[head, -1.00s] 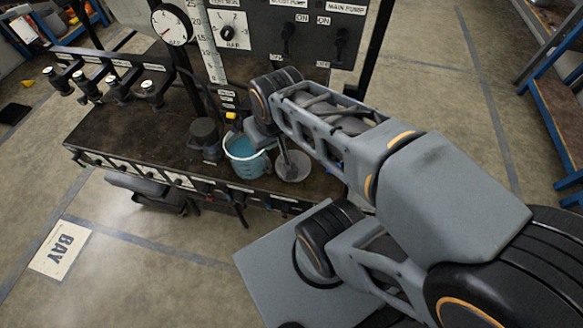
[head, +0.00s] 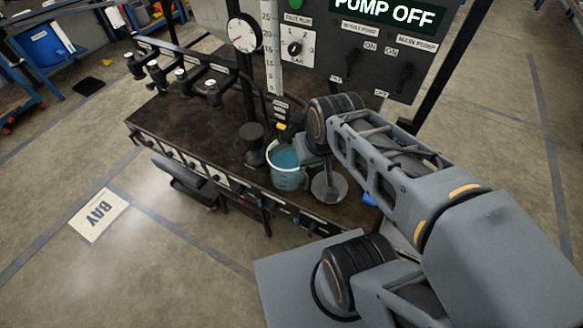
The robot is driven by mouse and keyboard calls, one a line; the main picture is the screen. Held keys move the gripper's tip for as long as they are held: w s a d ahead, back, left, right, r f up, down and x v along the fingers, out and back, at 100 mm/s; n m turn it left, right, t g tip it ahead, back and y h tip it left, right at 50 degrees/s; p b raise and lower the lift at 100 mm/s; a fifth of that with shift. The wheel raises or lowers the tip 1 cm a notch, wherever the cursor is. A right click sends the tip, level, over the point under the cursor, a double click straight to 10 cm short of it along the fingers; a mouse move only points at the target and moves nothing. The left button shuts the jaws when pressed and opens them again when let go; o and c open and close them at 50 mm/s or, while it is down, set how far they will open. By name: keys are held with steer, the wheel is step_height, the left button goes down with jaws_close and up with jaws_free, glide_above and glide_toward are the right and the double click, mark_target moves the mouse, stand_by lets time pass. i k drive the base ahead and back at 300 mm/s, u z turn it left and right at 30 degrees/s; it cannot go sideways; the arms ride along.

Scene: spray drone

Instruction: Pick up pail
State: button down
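The pail (head: 288,178) is a pale bucket with blue-green liquid inside. It stands upright near the front edge of the dark workbench (head: 190,118), in the middle of the head view. My arm reaches in from the right, and its wrist end is above and to the right of the pail. My gripper is hidden behind or below the wrist, so its fingers cannot be made out. Whether anything touches the pail's rim cannot be told.
A round grey disc on a stem (head: 329,187) stands just right of the pail, and a dark cylinder (head: 251,140) just left. Behind are a gauge (head: 244,33), a scale strip (head: 271,48) and a switch panel reading PUMP OFF (head: 388,15). Valves (head: 183,80) line the bench's left side.

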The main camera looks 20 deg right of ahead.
mark_target(286, 175)
steer(key=u, duration=0.45)
steer(key=k, duration=1.1)
steer(key=u, duration=0.65)
steer(key=i, duration=0.85)
steer(key=u, duration=0.4)
